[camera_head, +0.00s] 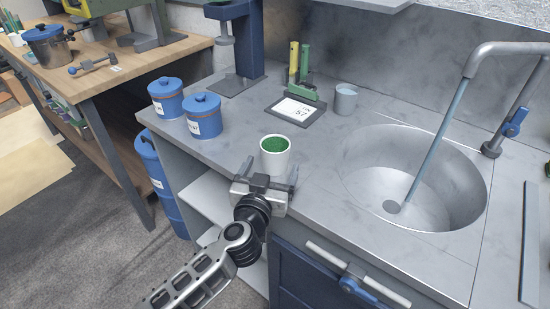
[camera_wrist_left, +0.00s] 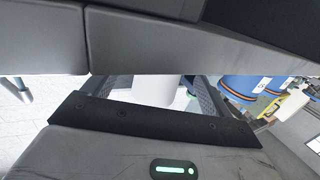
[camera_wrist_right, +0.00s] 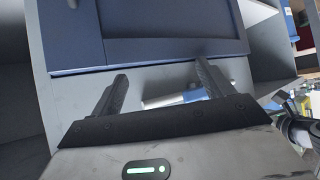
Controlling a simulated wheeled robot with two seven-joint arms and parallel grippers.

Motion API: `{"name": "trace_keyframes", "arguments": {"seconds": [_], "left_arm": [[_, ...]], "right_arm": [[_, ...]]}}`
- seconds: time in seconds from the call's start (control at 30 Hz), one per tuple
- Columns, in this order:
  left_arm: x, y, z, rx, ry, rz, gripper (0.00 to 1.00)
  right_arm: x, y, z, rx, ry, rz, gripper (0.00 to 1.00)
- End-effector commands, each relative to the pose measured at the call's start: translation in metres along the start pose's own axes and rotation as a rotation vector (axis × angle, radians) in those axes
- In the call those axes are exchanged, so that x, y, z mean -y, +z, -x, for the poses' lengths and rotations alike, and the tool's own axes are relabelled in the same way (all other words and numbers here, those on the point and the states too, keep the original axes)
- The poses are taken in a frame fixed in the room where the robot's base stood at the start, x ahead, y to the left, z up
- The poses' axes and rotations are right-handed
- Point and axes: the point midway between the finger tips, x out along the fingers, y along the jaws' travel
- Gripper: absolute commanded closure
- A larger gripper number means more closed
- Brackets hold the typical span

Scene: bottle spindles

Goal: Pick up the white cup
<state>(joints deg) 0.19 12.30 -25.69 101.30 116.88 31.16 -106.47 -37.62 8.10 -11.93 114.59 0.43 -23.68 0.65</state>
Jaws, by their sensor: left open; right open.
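The white cup (camera_head: 275,162), with green contents, stands upright on the grey counter near its front edge. My left gripper (camera_head: 270,172) is open just in front of the cup, its fingers toward the cup's lower sides. In the left wrist view, the cup's white side (camera_wrist_left: 158,93) shows between the two fingers; its top is hidden there. I cannot tell whether the fingers touch it. My right gripper (camera_wrist_right: 162,82) is open and empty in the right wrist view, facing a blue cabinet front. It is not in the head view.
Two blue canisters (camera_head: 204,116) stand left of the cup. A round sink (camera_head: 440,208) with a running tap lies to the right. A cabinet handle (camera_head: 358,273) juts out below the counter.

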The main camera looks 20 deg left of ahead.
Motion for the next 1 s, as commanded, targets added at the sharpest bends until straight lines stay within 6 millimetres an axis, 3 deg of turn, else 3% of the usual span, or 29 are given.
{"name": "trace_keyframes", "arguments": {"seconds": [0.2, 0.43, 0.6, 1.0], "left_arm": [[-0.001, 0.001, -0.024, 0.001, 0.0, -0.001, 0.15], [-0.001, 0.0, -0.025, 0.001, 0.001, -0.001, 0.15], [0.0, 0.0, -0.024, 0.001, 0.001, -0.001, 0.62], [0.0, -0.002, -0.024, 0.0, 0.001, -0.001, 0.62]], "right_arm": [[0.0, -0.001, -0.002, -0.007, -0.002, 0.001, 0.2], [0.001, -0.002, -0.001, -0.009, -0.003, 0.001, 0.2], [0.001, -0.002, -0.001, -0.009, -0.004, 0.002, 0.2], [0.002, -0.004, 0.0, -0.009, -0.005, 0.002, 0.2]]}}
